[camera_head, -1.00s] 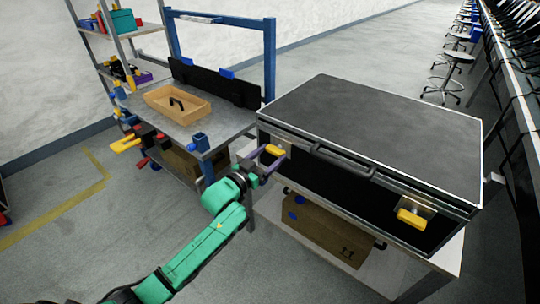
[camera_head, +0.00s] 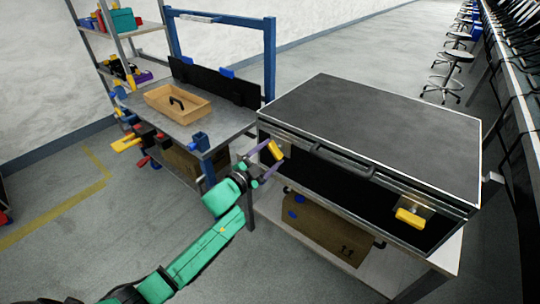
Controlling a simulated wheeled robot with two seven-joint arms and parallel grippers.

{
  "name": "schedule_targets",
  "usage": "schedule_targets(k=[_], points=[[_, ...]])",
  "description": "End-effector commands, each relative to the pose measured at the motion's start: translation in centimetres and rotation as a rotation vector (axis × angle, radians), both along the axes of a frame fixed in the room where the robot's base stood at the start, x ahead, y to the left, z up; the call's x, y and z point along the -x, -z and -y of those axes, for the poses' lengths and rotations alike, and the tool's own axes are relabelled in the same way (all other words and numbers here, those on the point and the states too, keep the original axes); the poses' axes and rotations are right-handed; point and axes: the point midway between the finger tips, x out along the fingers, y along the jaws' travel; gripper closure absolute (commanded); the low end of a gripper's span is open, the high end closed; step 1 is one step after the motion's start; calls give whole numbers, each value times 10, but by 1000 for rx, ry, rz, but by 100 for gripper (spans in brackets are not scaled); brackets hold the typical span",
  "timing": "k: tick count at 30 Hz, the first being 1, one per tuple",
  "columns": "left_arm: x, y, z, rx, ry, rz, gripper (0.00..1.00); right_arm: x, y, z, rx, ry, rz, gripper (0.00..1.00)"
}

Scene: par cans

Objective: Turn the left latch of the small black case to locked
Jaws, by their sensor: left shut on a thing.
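The black case (camera_head: 375,125) with a grey lid lies closed on a light table at the right. Its left latch has a yellow handle (camera_head: 275,149), which now stands tilted, close to upright. My left gripper (camera_head: 269,162) is shut on this yellow handle, its purple fingers on either side of it. The right latch (camera_head: 411,217) is also yellow and lies nearly level on its metal plate. A dark carry handle (camera_head: 343,160) runs along the front between the latches. My right gripper is not in view.
A cardboard box (camera_head: 325,230) stands on the shelf under the case. To the left is a workbench (camera_head: 200,130) with a wooden tray (camera_head: 160,107) and a blue vise (camera_head: 199,141). Stools (camera_head: 447,75) stand at the far right. The floor at left is open.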

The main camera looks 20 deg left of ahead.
Motion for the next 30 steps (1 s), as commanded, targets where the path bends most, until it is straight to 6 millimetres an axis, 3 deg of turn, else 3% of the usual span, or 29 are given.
schedule_targets(k=[18, 30], points=[[0, 3, 0, -520, 0, 204, 76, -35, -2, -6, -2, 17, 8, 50], [0, 2, 0, -704, 0, 277, 76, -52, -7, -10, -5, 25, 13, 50]])
